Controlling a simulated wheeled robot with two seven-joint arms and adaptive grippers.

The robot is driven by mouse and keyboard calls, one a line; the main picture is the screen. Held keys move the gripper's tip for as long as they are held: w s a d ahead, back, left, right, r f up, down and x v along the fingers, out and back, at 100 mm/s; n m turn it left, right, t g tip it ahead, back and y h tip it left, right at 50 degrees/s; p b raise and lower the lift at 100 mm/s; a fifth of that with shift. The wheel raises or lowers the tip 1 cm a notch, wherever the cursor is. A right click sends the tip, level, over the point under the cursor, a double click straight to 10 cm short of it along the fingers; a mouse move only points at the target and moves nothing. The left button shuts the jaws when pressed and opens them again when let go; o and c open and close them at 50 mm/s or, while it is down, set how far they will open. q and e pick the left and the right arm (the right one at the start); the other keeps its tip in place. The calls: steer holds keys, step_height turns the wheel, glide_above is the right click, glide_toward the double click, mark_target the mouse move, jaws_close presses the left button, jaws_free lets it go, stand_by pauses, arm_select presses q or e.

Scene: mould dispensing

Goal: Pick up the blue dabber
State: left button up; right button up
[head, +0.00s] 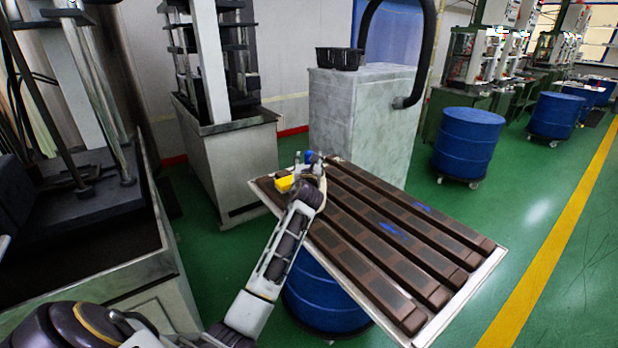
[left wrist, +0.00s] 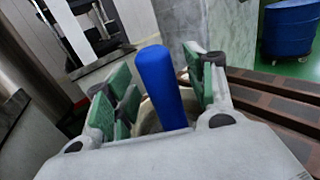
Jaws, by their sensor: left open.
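The blue dabber (left wrist: 163,88) stands up between the two fingers of my left gripper (left wrist: 162,76) in the left wrist view. Its lower end is hidden by the gripper body. The green-padded fingers are apart, with a gap visible on each side of the dabber. A pale round rim, perhaps of a pot, shows behind the dabber's lower part. In the head view, the blue top of the dabber (head: 308,156) shows at the far left corner of the tray, at my left gripper (head: 309,165). My right gripper is in neither view.
A white-edged tray (head: 467,301) holds several long brown moulds (head: 380,253), some with blue marks. A yellow object (head: 284,184) lies beside the left gripper. A blue drum (head: 322,297) stands below the tray. Presses stand left; a grey cabinet (head: 362,125) is behind.

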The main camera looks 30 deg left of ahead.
arm_select(q)
steer(key=shift+w+a, duration=0.2)
steer(key=shift+w, duration=0.2)
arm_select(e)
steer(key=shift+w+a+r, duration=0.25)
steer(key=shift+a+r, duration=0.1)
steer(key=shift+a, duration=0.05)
arm_select(q)
steer(key=shift+c, duration=0.2)
steer(key=c, duration=1)
steer(key=shift+c, duration=0.4)
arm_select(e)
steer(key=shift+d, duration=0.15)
arm_select(q)
steer(key=shift+r, duration=0.15)
steer(key=shift+r, duration=0.35)
step_height(320, 180, up, 7)
steer(key=shift+r+p, duration=0.15)
steer(key=shift+p, duration=0.95)
steer(key=shift+r, duration=0.9)
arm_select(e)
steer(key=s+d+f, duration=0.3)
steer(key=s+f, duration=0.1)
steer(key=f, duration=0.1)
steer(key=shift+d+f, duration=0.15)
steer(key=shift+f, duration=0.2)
